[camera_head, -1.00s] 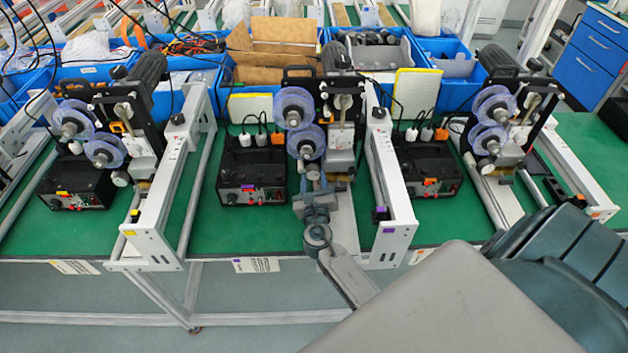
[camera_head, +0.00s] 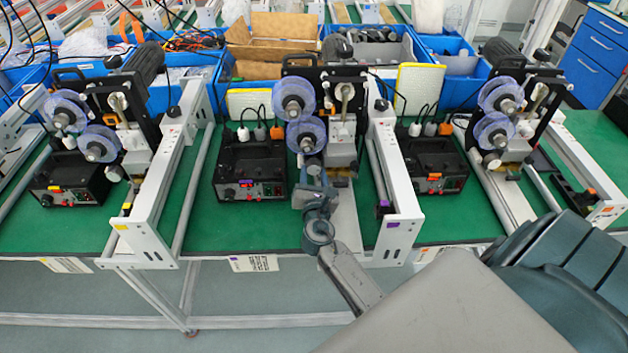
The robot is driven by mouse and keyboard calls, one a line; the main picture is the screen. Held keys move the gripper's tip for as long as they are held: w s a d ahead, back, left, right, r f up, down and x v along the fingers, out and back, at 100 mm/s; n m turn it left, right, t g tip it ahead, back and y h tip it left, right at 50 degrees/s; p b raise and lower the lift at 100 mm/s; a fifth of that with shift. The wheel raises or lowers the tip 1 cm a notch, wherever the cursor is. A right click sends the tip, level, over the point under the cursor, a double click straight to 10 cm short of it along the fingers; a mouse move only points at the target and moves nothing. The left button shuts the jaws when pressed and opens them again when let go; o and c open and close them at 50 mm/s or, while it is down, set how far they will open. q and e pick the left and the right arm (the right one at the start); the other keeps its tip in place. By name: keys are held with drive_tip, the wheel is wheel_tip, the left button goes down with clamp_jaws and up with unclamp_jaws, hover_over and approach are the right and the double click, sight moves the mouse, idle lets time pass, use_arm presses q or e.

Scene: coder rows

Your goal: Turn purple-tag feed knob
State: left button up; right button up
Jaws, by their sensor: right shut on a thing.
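The middle coder carries purple tags, one on its black control box (camera_head: 250,160) and one on its white rail (camera_head: 392,180). It has two translucent blue-violet reels (camera_head: 293,97) above a metal block. My right gripper (camera_head: 313,172) reaches up from the lower right to the front of this coder, just below the lower reel. It is shut on the feed knob there, which the fingers mostly hide. My left gripper is not in view.
A yellow-tag coder (camera_head: 118,110) stands on the left and an orange-tag coder (camera_head: 520,110) on the right. Blue bins (camera_head: 460,85) line the back of the green table (camera_head: 270,222). My right arm crosses the front edge.

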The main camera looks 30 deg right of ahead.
drive_tip(key=m+b, duration=0.2)
drive_tip(key=m, duration=0.1)
drive_tip(key=shift+f, duration=0.1)
drive_tip(key=shift+m+b, duration=0.55)
drive_tip(key=shift+m, duration=0.85)
drive_tip(key=o, duration=1)
drive_tip(key=shift+c, duration=0.2)
drive_tip(key=b+v, duration=0.3)
drive_tip(key=v, duration=0.8)
